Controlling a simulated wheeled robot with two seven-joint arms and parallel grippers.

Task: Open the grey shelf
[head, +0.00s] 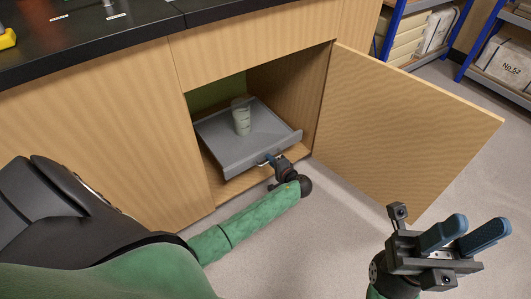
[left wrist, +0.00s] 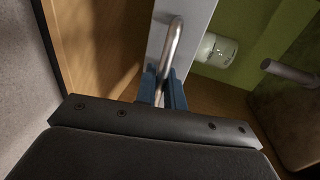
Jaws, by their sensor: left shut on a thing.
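The grey shelf (head: 262,137) is a sliding tray inside the open wooden cabinet, with a raised front lip. My left gripper (head: 268,161) is at the middle of that lip, its blue fingers shut on the metal bar handle (left wrist: 172,45). In the left wrist view the bar runs between the fingers (left wrist: 162,90) beside the shelf's pale front. A pale, whitish container (head: 241,120) stands upright on the shelf and also shows in the left wrist view (left wrist: 215,50). My right gripper (head: 480,226) is empty, its blue fingers apart, away from the shelf.
The cabinet door (head: 400,125) stands wide open to the right of the shelf, with my right gripper near its lower outer corner. A black countertop (head: 110,38) lies above. Blue-framed racks (head: 462,60) stand at the back right. The floor (head: 330,235) in front is clear.

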